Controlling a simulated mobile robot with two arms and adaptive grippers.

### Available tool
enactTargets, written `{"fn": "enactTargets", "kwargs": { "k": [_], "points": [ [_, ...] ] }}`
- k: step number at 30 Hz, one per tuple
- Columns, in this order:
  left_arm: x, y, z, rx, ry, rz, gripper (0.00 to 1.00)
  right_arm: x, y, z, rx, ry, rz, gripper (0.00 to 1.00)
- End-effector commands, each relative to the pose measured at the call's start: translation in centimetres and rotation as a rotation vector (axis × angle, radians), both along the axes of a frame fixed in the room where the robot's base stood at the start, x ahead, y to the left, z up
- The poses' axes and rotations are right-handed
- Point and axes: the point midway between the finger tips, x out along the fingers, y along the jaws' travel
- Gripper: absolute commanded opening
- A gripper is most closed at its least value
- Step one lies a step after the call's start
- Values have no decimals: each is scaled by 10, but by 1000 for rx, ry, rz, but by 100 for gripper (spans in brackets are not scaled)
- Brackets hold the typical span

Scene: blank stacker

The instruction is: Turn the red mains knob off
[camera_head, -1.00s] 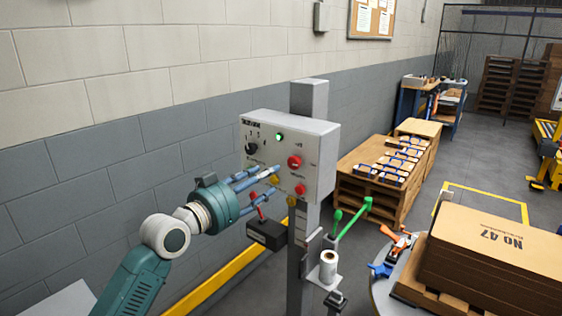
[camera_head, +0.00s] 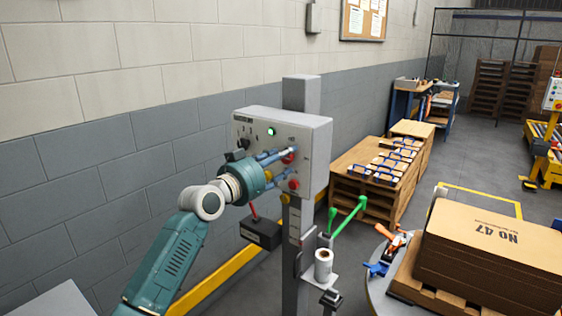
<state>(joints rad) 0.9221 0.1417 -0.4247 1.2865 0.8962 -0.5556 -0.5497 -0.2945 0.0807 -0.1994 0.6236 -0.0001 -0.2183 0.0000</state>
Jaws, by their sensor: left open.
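A grey control box (camera_head: 315,160) is mounted on a grey post by the wall. On its front is a large red knob (camera_head: 288,159), partly hidden by my left gripper's fingers. Its label is too small to read. A smaller red button (camera_head: 293,184) shows below it. My left gripper (camera_head: 291,161) is open, with its fingertips at the box front around the red knob's height. I cannot tell whether the fingers touch the knob. My right gripper is not in view.
A lit green lamp (camera_head: 271,132) is on the box. A black box (camera_head: 262,233) and a white roll (camera_head: 323,264) hang from the post. Green handles (camera_head: 345,221) stick out beside it. Grey floor lies between.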

Motion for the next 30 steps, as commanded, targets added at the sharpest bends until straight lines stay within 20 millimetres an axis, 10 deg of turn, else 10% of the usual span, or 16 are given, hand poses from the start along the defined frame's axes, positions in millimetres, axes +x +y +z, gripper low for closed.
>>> {"fn": "enactTargets", "kwargs": {
  "k": [7, 30],
  "points": [
    [0, 0, 0, 0, 0, 0, 5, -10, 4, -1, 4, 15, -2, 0],
    [0, 1, 5, -276, 195, 1, 4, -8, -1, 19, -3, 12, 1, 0]
  ]
}}
